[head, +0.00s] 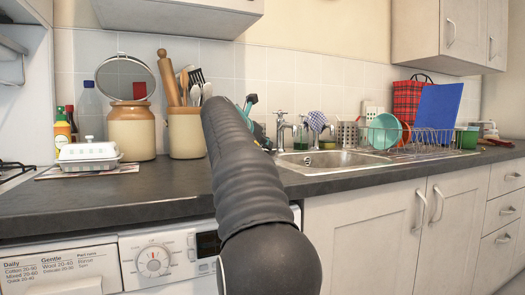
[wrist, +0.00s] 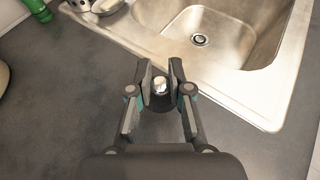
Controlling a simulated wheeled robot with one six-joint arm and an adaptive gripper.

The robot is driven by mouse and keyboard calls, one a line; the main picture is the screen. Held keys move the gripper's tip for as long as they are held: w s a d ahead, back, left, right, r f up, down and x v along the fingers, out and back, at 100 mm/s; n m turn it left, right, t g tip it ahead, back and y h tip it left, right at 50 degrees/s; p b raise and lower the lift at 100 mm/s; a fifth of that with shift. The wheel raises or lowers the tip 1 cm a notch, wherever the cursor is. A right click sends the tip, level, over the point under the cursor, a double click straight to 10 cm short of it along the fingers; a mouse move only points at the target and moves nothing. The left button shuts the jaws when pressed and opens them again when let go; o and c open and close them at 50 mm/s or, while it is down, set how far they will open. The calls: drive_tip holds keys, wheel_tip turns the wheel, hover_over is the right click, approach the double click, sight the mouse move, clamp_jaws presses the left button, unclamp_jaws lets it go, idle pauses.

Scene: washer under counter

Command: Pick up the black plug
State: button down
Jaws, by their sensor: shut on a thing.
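In the wrist view my gripper (wrist: 160,76) is shut on a small dark thing with a shiny pale top, which I take to be the black plug (wrist: 160,87). Only its top shows between the finger pads; the fingers hide its sides. It is over the dark counter, just in front of the steel sink's near edge. I cannot tell whether it touches the counter. In the head view my arm hides most of my gripper and the plug; only teal and dark gripper parts (head: 251,107) show beside the arm, left of the taps.
The steel sink (head: 312,161) has a drain hole (wrist: 199,40) in its basin. Taps (head: 281,130) stand behind it, and a dish rack (head: 420,143) is on the right. The front counter is clear.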

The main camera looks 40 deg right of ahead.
drive_tip(key=s+d+r+p, duration=0.3)
drive_tip(key=d+r+p, duration=0.2)
drive_tip(key=d, duration=0.6)
wheel_tip(320, 180, up, 2)
drive_tip(key=shift+r, duration=0.1)
drive_tip(key=shift+d, duration=0.1)
